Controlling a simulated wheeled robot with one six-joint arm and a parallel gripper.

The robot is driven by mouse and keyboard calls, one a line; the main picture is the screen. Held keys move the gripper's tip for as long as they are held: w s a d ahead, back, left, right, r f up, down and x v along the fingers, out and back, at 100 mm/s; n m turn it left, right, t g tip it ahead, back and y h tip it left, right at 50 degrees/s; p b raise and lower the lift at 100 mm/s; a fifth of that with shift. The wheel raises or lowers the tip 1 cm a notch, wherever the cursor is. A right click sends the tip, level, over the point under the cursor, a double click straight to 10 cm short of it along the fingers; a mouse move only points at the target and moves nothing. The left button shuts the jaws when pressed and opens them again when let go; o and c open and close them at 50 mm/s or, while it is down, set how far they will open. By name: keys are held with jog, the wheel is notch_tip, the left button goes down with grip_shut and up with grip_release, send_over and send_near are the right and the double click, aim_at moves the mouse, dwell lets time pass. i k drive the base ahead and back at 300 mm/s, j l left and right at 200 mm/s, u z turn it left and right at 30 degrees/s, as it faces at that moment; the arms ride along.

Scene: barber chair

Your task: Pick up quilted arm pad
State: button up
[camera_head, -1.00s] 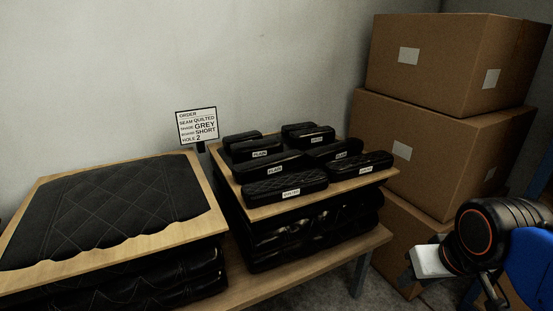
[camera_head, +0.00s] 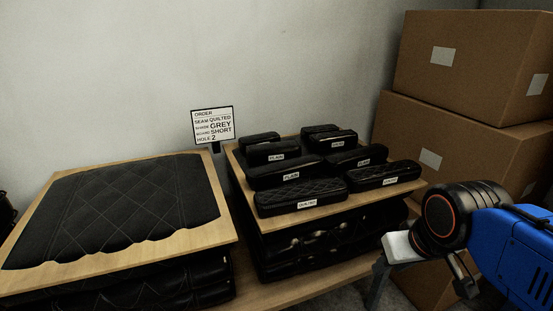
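A black arm pad with a diamond-stitched top (camera_head: 302,189) lies at the front left of a wooden board (camera_head: 320,211); its front label reads QUILTED. Another pad (camera_head: 384,173) lies to its right, with a label too small to read surely. Several other black pads stand behind, including a smooth one labelled PLAIN (camera_head: 283,171). My gripper (camera_head: 424,277) is at the lower right, to the right of the board and apart from all pads. Its fingers look spread, with nothing seen between them; the tips are partly hard to make out against the dark background.
A large quilted panel (camera_head: 115,205) lies on a board at the left. Dark cushions (camera_head: 330,238) are stacked under the pads' board. Cardboard boxes (camera_head: 465,60) are stacked at the right, behind my arm.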

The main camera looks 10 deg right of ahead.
aim_at(361, 180)
jog(key=i+j+z, duration=0.15)
jog(key=j, duration=0.35)
jog(key=i+j+z, duration=0.2)
jog(key=j, duration=0.3)
jog(key=j+z, duration=0.15)
jog(key=j, duration=0.4)
jog(key=k, duration=0.1)
jog(key=i+l+z, duration=0.15)
jog(key=z, duration=0.2)
jog(key=i+l+z, duration=0.2)
jog(key=z, duration=0.2)
